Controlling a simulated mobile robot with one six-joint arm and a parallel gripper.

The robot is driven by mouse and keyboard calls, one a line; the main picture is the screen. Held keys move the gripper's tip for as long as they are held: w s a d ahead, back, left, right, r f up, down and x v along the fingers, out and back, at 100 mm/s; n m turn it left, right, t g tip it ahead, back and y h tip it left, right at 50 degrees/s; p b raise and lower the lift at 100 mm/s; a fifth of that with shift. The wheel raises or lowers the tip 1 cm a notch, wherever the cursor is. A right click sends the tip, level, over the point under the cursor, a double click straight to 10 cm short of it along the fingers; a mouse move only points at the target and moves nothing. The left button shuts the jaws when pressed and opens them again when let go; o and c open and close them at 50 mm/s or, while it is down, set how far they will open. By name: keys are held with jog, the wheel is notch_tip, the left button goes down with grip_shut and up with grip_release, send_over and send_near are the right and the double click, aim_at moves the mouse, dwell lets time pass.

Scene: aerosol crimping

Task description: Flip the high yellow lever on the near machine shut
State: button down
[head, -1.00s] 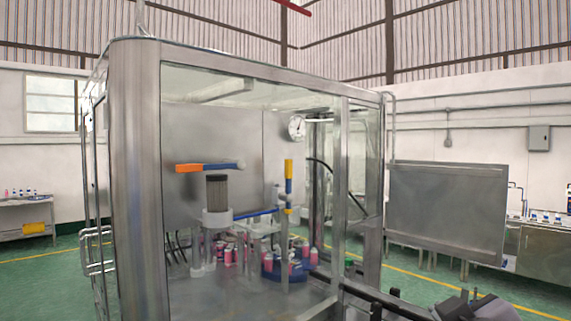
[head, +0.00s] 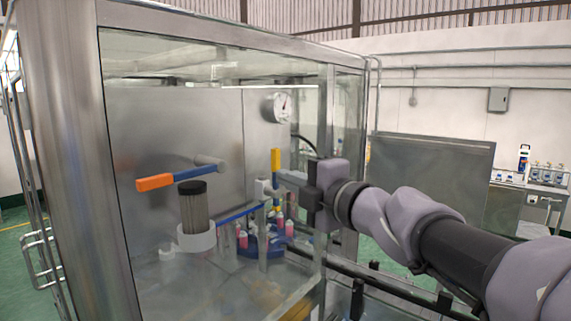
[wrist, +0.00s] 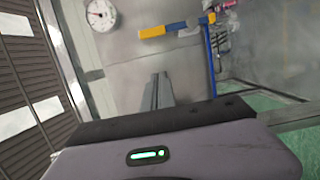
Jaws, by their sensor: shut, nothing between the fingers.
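The high lever with a yellow grip (head: 276,164) stands upright inside the near machine's enclosure in the head view. In the wrist view its yellow end (wrist: 152,32) and blue middle lie across the top, joined to a blue post at the right. My gripper (head: 280,176) reaches in from the right and overlaps the lever's lower part in the head view. In the wrist view the gripper's fingers (wrist: 157,88) are together and empty, with a visible gap between them and the lever. I cannot tell the exact depth between them.
A second lever with an orange grip (head: 155,182) lies nearly level at the left above a grey cylinder (head: 194,208). Pink cans (head: 243,238) stand below by a blue round holder. A metal frame post (head: 326,170) stands close to my arm. A gauge (head: 277,107) hangs behind.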

aim_at(275, 164)
jog(key=w+a, duration=0.1)
jog(key=w, duration=0.2)
jog(key=w+a, duration=0.1)
jog(key=w, duration=0.3)
jog(key=w+a+p, duration=0.1)
jog(key=w, duration=0.2)
jog(key=shift+w, duration=0.2)
jog(key=shift+a, duration=0.15)
